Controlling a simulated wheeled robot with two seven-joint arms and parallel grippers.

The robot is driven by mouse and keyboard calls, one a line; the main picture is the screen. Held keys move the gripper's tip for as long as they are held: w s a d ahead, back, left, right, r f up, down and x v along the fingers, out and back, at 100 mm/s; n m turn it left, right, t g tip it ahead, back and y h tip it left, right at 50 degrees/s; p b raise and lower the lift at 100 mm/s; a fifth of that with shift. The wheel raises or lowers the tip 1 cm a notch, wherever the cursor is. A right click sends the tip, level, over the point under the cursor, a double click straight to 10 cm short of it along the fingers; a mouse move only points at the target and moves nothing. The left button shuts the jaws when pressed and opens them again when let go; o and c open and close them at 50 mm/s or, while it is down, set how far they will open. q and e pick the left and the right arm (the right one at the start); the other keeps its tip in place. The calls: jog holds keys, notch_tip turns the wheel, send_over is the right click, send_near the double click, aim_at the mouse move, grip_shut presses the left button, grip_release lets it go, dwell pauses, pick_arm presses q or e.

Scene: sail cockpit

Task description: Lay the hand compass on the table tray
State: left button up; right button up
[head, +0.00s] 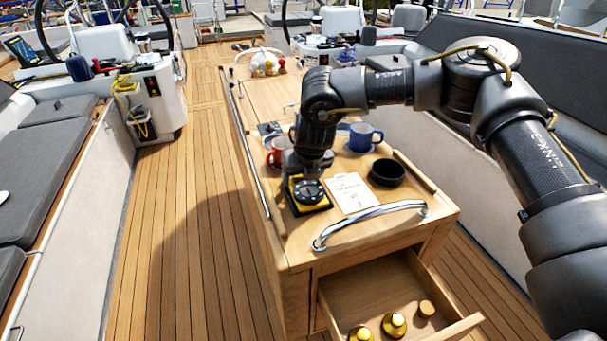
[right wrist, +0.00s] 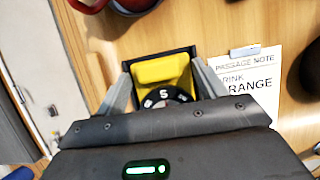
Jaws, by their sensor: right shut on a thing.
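The hand compass (head: 309,193) is yellow and black with a round dial. It sits between the fingers of my right gripper (head: 303,180), at or just above the near left part of the wooden table top (head: 300,245); I cannot tell if it touches. In the right wrist view the compass (right wrist: 163,75) lies between the two fingers of the right gripper (right wrist: 163,88), its lower part hidden by the gripper body. I cannot make out a separate tray edge on the table. My left gripper is not in view.
A passage note (head: 350,192) and a black bowl (head: 387,173) stand right of the compass. A red mug (head: 277,151) and a blue mug (head: 362,137) are behind. A chrome rail (head: 370,219) crosses the near edge. An open drawer (head: 450,328) below holds several small items.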

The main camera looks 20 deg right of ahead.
aim_at(309, 190)
jog(key=shift+f, duration=0.15)
jog(key=o, duration=1.2)
jog(key=shift+o, duration=0.3)
jog(key=shift+r, duration=0.3)
jog(key=b+v, duration=0.2)
jog(key=v, duration=0.9)
jog(key=shift+s+r, duration=0.2)
jog(key=shift+r, duration=0.15)
jog(key=shift+w, duration=0.1)
